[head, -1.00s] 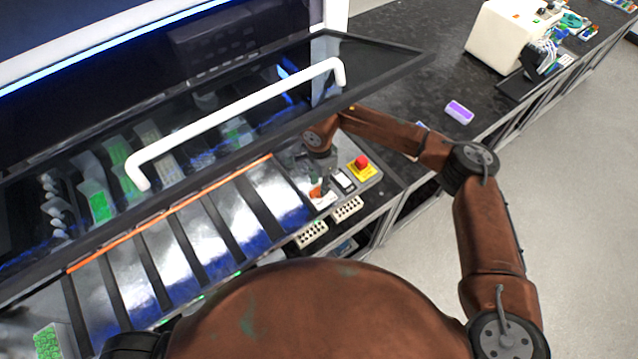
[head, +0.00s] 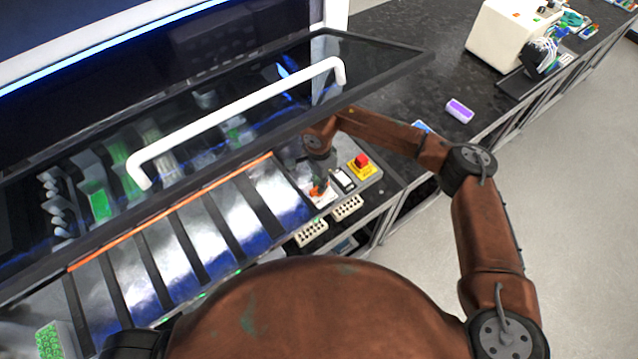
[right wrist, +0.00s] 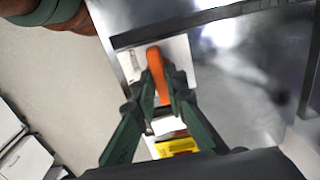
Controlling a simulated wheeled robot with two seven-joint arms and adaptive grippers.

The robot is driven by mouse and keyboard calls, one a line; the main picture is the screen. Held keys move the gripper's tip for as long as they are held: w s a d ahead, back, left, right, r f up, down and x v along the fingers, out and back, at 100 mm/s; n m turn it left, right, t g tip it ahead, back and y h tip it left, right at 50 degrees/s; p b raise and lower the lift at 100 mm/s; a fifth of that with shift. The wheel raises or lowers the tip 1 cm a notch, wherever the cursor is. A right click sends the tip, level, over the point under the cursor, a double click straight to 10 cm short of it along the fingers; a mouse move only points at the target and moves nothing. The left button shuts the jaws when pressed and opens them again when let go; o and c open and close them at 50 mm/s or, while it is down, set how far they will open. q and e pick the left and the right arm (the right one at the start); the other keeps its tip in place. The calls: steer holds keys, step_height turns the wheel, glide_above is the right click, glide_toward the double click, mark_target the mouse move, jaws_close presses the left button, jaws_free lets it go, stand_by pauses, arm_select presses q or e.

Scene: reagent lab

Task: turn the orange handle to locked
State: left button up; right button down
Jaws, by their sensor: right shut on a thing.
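The orange handle (head: 318,187) is on a white plate on the machine's front panel, to the left of the red button. In the right wrist view the orange handle (right wrist: 156,78) lies lengthwise between the fingers, on its white plate. My right gripper (right wrist: 162,88) is shut on the handle, with a green finger on each side. In the head view my right gripper (head: 319,181) is small and partly hidden by its own wrist. My left gripper is not in view.
A red button on a yellow base (head: 362,165) stands just right of the handle. A glass hood with a white bar (head: 240,107) hangs above the sloped panels. Pale racks (head: 347,207) sit below. The dark bench (head: 400,70) reaches to the back right.

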steer(key=m+b, duration=0.3)
steer(key=b, duration=0.1)
steer(key=shift+f+m, duration=0.15)
steer(key=shift+m, duration=0.25)
steer(key=m+b, duration=0.3)
steer(key=m, duration=0.1)
steer(key=shift+m, duration=0.3)
steer(key=m+b, duration=0.2)
steer(key=m, duration=0.2)
steer(key=m+b, duration=0.1)
steer(key=m, duration=0.4)
steer(key=shift+r, duration=0.2)
steer(key=shift+m+b, duration=0.3)
steer(key=shift+m, duration=0.1)
steer(key=c, duration=2)
jaws_free()
steer(key=shift+o, duration=0.2)
